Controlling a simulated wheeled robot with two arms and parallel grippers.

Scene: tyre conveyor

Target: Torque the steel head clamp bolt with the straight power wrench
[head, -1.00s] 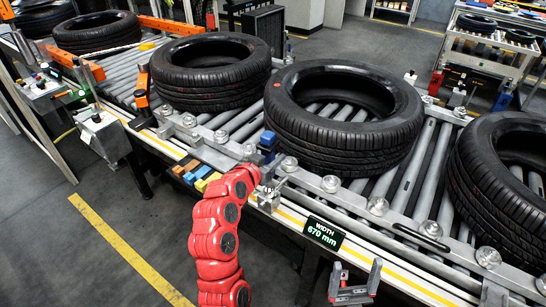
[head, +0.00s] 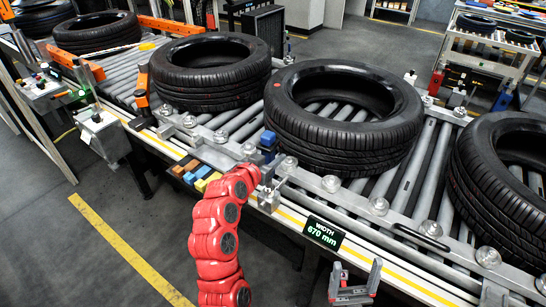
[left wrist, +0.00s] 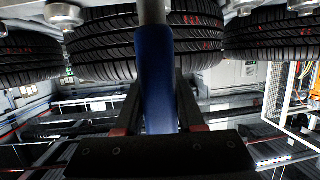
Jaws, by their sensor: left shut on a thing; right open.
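My left gripper (head: 268,182) is at the near rail of the conveyor, at the end of my red arm. It is shut on a blue-handled tool, which I take to be the straight power wrench (head: 268,141). In the left wrist view, the blue handle (left wrist: 157,80) stands between the dark fingers, with a grey shaft beyond it. Several round steel bolt heads line the rail, one (head: 289,164) just right of the tool and another (head: 330,183) further right. I cannot tell which is the clamp bolt, or whether the tool touches one. My right gripper (head: 355,284) is open and empty.
Large tyres lie on the rollers, the middle one (head: 343,115) close behind the tool. A width display (head: 324,233) is on the near edge. Yellow, blue and orange blocks (head: 190,172) sit left of my left gripper. Grey floor is clear at front left.

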